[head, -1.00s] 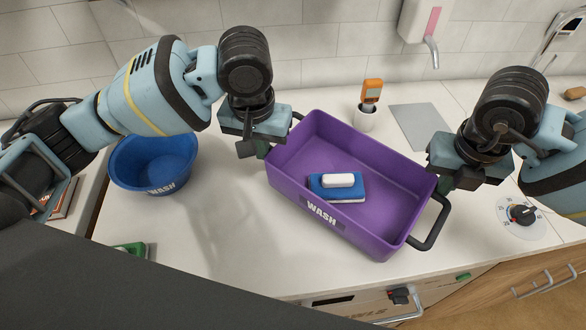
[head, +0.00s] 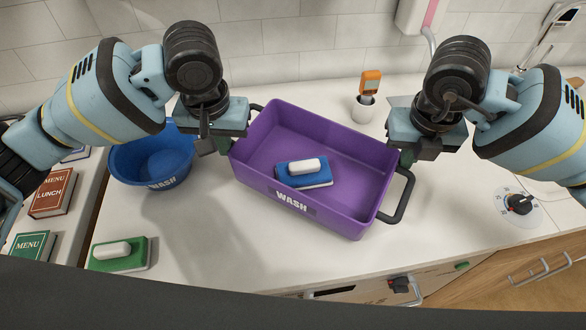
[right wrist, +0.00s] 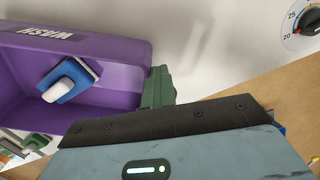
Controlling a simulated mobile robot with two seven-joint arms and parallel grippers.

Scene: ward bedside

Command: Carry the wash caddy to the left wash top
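The purple wash caddy (head: 340,205), marked WASH, is over the middle of the white counter top (head: 245,255). In the right wrist view a green finger (right wrist: 158,88) is against the caddy's end wall (right wrist: 122,75); the grip itself is hidden. I cannot tell whether the caddy is clear of the counter.
A blue WASH basin (head: 150,165) stands close to the caddy's left. A white cup with an orange-topped item (head: 363,108) stands behind the caddy. Menu books (head: 50,192) lie beyond the left edge. A dial (head: 518,203) is at right.

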